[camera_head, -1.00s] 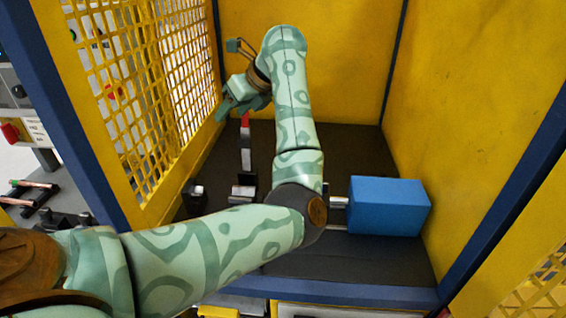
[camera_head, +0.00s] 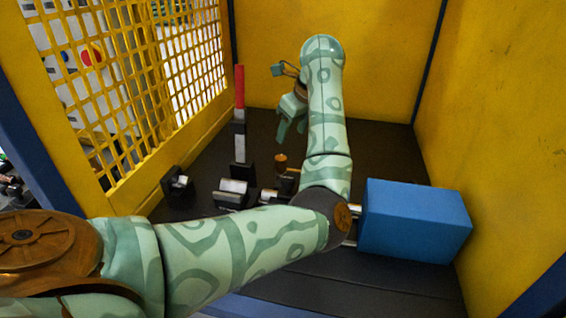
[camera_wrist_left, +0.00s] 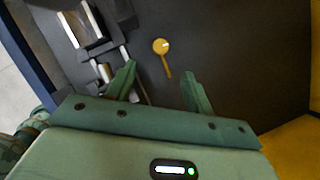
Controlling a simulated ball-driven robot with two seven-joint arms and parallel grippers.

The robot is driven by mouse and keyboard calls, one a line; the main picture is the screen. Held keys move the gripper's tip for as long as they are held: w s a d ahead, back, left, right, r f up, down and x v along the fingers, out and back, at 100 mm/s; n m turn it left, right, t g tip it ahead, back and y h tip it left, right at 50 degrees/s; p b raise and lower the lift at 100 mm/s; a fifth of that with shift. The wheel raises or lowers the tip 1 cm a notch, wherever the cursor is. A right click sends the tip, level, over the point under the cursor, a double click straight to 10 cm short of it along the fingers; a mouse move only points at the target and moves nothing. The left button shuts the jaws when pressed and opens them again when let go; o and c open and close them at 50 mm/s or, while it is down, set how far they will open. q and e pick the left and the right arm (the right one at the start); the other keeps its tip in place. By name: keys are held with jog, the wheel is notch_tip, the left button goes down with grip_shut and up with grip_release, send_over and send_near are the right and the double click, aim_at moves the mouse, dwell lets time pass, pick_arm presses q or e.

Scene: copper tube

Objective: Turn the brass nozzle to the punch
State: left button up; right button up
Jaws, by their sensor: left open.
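The brass nozzle (camera_wrist_left: 161,46) lies on the dark floor of the cell in the left wrist view, a round head with a thin stem pointing towards my fingers. A small brown-gold piece in the head view (camera_head: 281,160) appears to be the same nozzle. My left gripper (camera_wrist_left: 159,72) is open and empty, its fingertips on either side of the line of the stem, apart from the nozzle. In the head view the left gripper (camera_head: 290,128) hangs fingers down behind the nozzle. I cannot tell for sure which part is the punch. My right gripper is out of view.
A blue box (camera_head: 415,220) with a metal rod stands at right, partly behind my forearm. A red-topped upright lever (camera_head: 239,88), a metal clamp block (camera_head: 235,190) and a small black block (camera_head: 178,182) stand at left. Yellow mesh (camera_head: 110,100) and yellow walls (camera_head: 385,60) enclose the cell.

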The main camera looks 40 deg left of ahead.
aim_at(282, 158)
pick_arm(q)
jog(key=b+x, duration=0.4)
jog(key=x, duration=0.8)
jog(key=shift+w+a+f, duration=0.1)
jog(key=shift+f, duration=0.05)
grip_shut()
